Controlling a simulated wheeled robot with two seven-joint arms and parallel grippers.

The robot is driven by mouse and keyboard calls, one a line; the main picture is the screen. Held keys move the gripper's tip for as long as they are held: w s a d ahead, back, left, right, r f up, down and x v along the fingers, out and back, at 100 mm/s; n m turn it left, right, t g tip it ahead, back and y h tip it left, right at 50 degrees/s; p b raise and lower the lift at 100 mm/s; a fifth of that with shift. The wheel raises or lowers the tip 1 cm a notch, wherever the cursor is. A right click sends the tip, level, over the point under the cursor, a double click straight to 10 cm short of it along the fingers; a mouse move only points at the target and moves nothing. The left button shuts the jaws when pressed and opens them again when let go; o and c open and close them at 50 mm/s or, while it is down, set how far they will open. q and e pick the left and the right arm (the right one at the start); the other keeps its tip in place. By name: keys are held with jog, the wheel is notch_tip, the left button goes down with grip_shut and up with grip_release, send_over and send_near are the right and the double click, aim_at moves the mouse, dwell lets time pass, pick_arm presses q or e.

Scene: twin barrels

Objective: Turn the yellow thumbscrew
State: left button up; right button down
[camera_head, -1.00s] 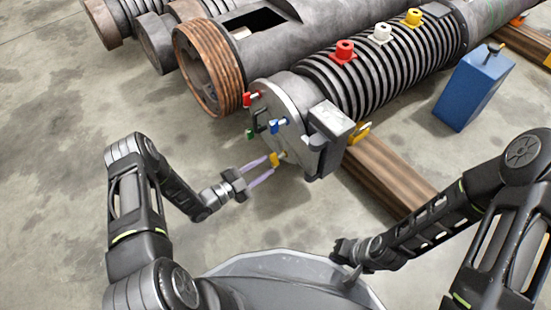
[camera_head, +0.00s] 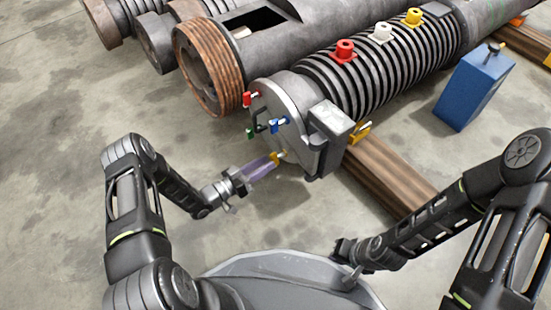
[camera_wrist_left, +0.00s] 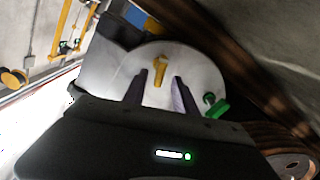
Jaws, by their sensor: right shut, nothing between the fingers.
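The yellow thumbscrew (camera_head: 278,157) sits low on the round grey end plate (camera_head: 288,140) of the ribbed barrel. In the left wrist view the thumbscrew (camera_wrist_left: 160,66) lies between and just beyond my left fingertips, its handle roughly along the fingers. My left gripper (camera_head: 268,161) points at it; in the wrist view the left gripper (camera_wrist_left: 160,78) is open, with a gap on both sides of the thumbscrew. Whether a finger touches it I cannot tell. My right gripper (camera_head: 345,252) is shut and empty, low in the picture, away from the barrel.
Red (camera_head: 248,99), blue (camera_head: 276,125) and green (camera_head: 250,133) handles stick out of the plate near the thumbscrew. A grey block (camera_head: 333,118) is on its right. A wooden beam (camera_head: 385,175) lies beneath. A blue box (camera_head: 472,90) stands at the right. The floor left is clear.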

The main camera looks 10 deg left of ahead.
aim_at(274, 158)
pick_arm(q)
jog(key=shift+x, duration=2.15)
jog(key=shift+c, duration=0.4)
grip_shut()
